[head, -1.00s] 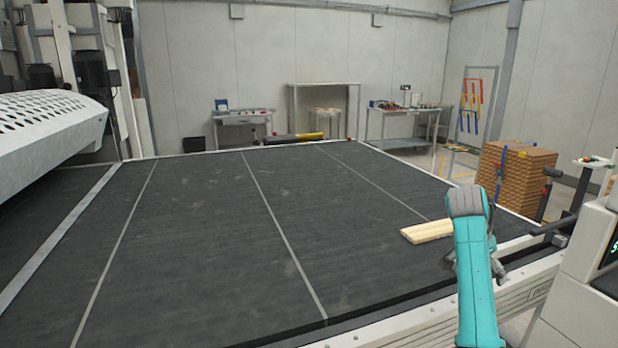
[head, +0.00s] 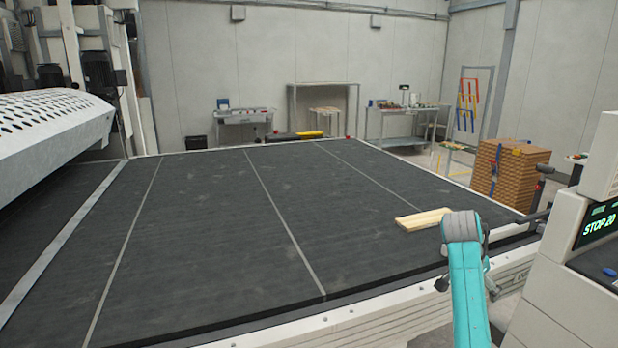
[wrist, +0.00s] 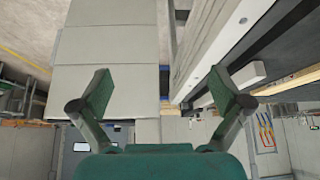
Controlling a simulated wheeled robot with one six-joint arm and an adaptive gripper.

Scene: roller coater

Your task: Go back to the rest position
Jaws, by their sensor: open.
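My gripper (wrist: 160,92) shows in the wrist view with its two fingers spread wide and nothing between them. In the head view my teal arm (head: 466,290) stands at the lower right, beside the near edge of the conveyor. The gripper itself is mostly hidden there behind the arm. A pale wooden board (head: 423,219) lies flat on the dark conveyor belt (head: 200,240), just beyond my arm and apart from it.
A control cabinet (head: 560,300) with a lit "STOP 20" display stands close on the right. The conveyor's white side rail (head: 370,320) runs along the front. A stack of brown boards (head: 512,172) stands behind at the right. The perforated machine cover (head: 50,125) is at the left.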

